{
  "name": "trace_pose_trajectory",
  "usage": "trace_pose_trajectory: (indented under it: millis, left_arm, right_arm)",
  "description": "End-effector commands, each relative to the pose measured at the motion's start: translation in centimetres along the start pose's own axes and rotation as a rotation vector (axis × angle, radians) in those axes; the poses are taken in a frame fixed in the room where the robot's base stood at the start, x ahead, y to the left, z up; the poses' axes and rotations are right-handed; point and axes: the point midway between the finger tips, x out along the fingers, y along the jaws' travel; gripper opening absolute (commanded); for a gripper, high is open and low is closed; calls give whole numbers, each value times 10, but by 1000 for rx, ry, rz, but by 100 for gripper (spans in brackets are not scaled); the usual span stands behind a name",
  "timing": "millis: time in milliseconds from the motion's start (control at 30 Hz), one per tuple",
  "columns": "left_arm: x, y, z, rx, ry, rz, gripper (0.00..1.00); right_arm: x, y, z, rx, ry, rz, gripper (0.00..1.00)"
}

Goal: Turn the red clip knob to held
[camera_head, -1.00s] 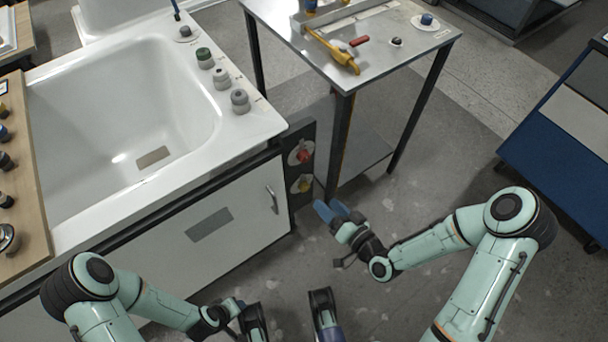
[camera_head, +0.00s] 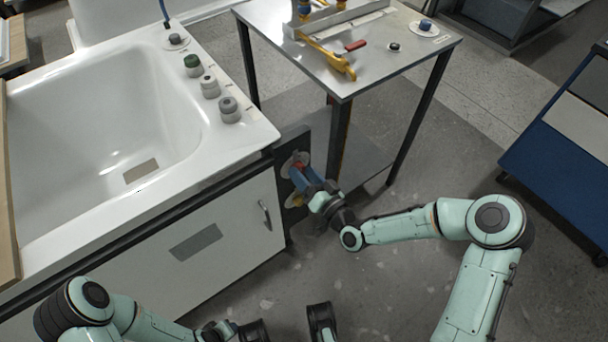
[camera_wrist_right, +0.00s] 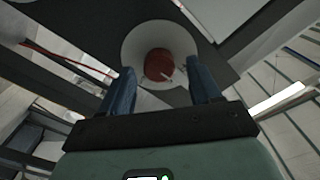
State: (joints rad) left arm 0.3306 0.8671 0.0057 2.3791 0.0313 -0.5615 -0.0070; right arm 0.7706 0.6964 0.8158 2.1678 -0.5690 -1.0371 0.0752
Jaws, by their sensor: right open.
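The red clip knob (camera_head: 300,163) sits on a pale round plate on the dark panel at the tub's end, partly covered by my gripper in the head view. In the right wrist view the red knob (camera_wrist_right: 158,64) is centred on its white disc (camera_wrist_right: 140,45), with a small pale pointer at its lower right. My right gripper (camera_head: 303,178) is open, its blue fingers either side of the knob in the wrist view (camera_wrist_right: 163,78); contact cannot be told. My left arm is at the lower left, its fingers not clearly seen.
A yellow knob (camera_head: 295,201) is just below the red one, partly hidden. The white tub (camera_head: 250,128) and its cabinet door (camera_head: 225,225) are left. A metal table (camera_head: 385,65) with tools stands behind, its dark leg (camera_head: 338,140) close to my right gripper.

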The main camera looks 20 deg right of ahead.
Motion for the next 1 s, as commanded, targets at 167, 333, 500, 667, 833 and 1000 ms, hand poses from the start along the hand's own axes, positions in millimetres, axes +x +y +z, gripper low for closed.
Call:
trace_pose_trajectory:
  millis: [167,333,500,667,833,1000]
  left_arm:
    - [2,-2,3,-3,-11,-4,43]
    - [2,-2,3,-3,-11,-4,43]
    - [2,-2,3,-3,-11,-4,43]
    - [2,-2,3,-3,-10,-4,43]
    - [0,0,1,-1,-2,-1,43]
    - [-7,6,-7,5,24,10,43]
  right_arm:
    - [6,0,0,0,-1,1,63]
    - [6,0,0,0,-1,1,63]
    - [6,0,0,0,-1,1,17]
    - [6,0,0,1,-1,0,7]
    - [6,0,0,21,-1,0,7]
    - [5,-1,0,90,-1,0,7]
